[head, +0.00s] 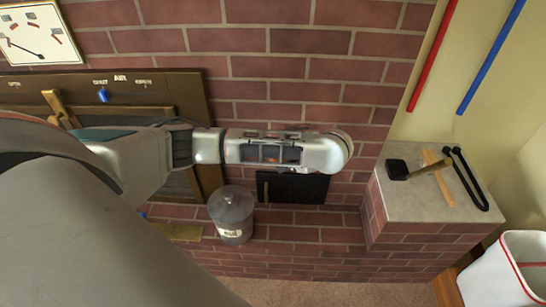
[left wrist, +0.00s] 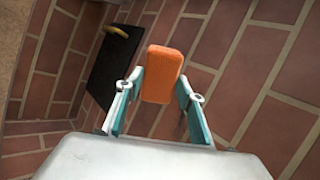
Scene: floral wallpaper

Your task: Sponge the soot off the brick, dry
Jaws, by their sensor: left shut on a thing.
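My left gripper (left wrist: 160,82) is shut on an orange sponge (left wrist: 162,70), with one teal finger on each side of it. The sponge is in front of the red brick wall (left wrist: 225,45) in the left wrist view. I cannot tell whether it touches the brick. In the head view my left arm reaches across the brick wall (head: 275,68) from the left, and its wrist hides the fingers and sponge. No clear soot patch shows on the visible bricks. My right gripper is not in view.
A black panel with a brass handle (head: 305,188) is below my wrist; it shows in the left wrist view (left wrist: 112,62). A lidded grey canister (head: 232,214) stands left of it. A stone-topped brick ledge (head: 440,205) at right holds a black-headed tool (head: 398,170) and black tongs (head: 470,180). A white bin (head: 490,280) stands lower right.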

